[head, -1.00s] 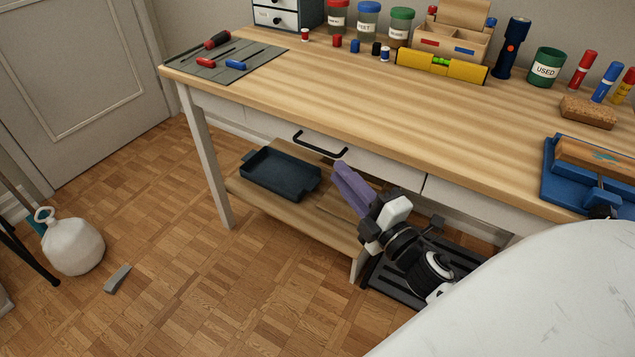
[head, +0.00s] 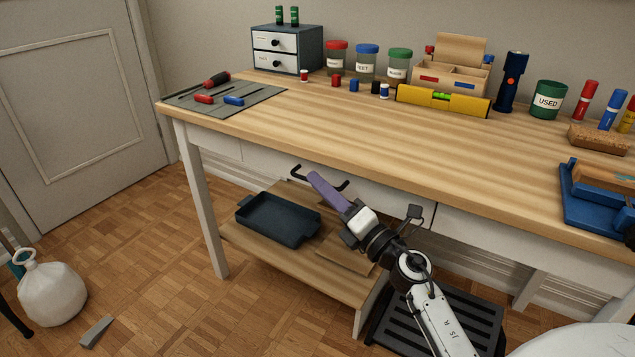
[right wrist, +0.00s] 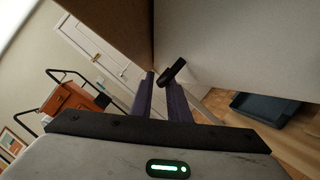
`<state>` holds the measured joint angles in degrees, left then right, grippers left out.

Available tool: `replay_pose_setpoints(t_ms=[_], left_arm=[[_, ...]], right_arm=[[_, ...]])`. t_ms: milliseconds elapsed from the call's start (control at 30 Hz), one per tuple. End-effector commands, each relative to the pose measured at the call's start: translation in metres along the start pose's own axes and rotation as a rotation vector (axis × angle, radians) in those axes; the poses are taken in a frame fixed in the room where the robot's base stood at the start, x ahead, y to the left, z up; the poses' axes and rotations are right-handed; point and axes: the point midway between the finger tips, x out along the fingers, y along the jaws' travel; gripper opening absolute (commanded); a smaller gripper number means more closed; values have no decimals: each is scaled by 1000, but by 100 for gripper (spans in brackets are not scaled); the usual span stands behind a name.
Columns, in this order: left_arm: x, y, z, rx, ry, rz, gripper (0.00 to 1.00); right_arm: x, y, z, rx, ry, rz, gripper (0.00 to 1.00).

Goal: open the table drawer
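The table drawer (head: 385,199) is a white front panel under the wooden tabletop and looks flush with the frame. Its black bar handle (head: 298,175) shows on both sides of my right gripper (head: 313,178). The gripper's purple fingers reach up to the handle and cover its middle. In the right wrist view the two purple fingers (right wrist: 161,82) stand apart, with the handle (right wrist: 173,71) at their tips. It appears to lie between or just in front of them; I cannot tell if they touch it. My left gripper is not in view.
A dark tray (head: 278,222) sits on the lower shelf (head: 270,258) below the drawer. The tabletop (head: 400,130) holds jars, a yellow level (head: 443,100) and a small drawer box (head: 288,50).

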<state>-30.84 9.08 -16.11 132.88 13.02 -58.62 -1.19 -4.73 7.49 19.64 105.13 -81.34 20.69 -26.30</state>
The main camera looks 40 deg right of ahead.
Motion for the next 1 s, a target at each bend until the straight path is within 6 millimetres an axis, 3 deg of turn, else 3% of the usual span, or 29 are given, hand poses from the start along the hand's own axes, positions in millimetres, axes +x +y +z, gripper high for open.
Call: replay_pose_setpoints(t_ms=[167, 433, 567, 1000], left_arm=[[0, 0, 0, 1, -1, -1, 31], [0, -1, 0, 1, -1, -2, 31], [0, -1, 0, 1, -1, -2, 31], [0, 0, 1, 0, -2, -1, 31]], right_arm=[[14, 0, 0, 1, 0, 0, 15], [15, 0, 0, 2, 0, -1, 15], [15, 0, 0, 1, 0, -1, 0], [15, 0, 0, 1, 0, -1, 0]])
